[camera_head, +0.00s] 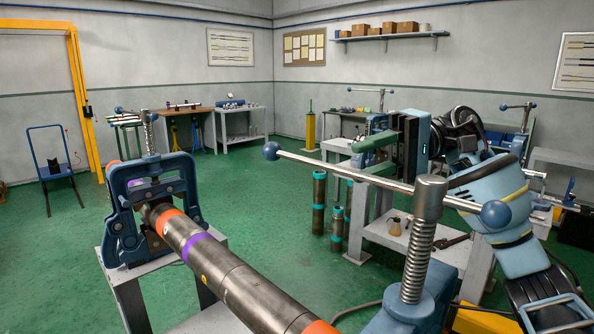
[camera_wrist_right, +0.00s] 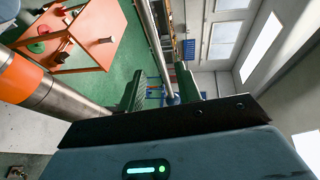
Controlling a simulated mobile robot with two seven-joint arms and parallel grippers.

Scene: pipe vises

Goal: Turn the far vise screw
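The far vise (camera_head: 112,218) is a dark blue yoke on a grey stand at the left in the head view. Its upright screw (camera_head: 150,133) rises from the top, with a blue ball-ended handle. A long steel pipe (camera_head: 235,280) with orange and purple bands runs from it towards me. My right gripper (camera_head: 358,160) is open at right of centre, well away from the far vise. In the right wrist view its green fingers (camera_wrist_right: 160,88) stand apart, with a steel bar and blue ball visible in the gap; contact cannot be told. My left gripper is out of view.
The near vise screw (camera_head: 418,255) stands close in front, its long ball-ended handle (camera_head: 345,168) crossing in front of my right gripper. A grey bench (camera_head: 370,240) and upright pipes (camera_head: 319,200) stand behind. Green floor is free between the vises and the back benches.

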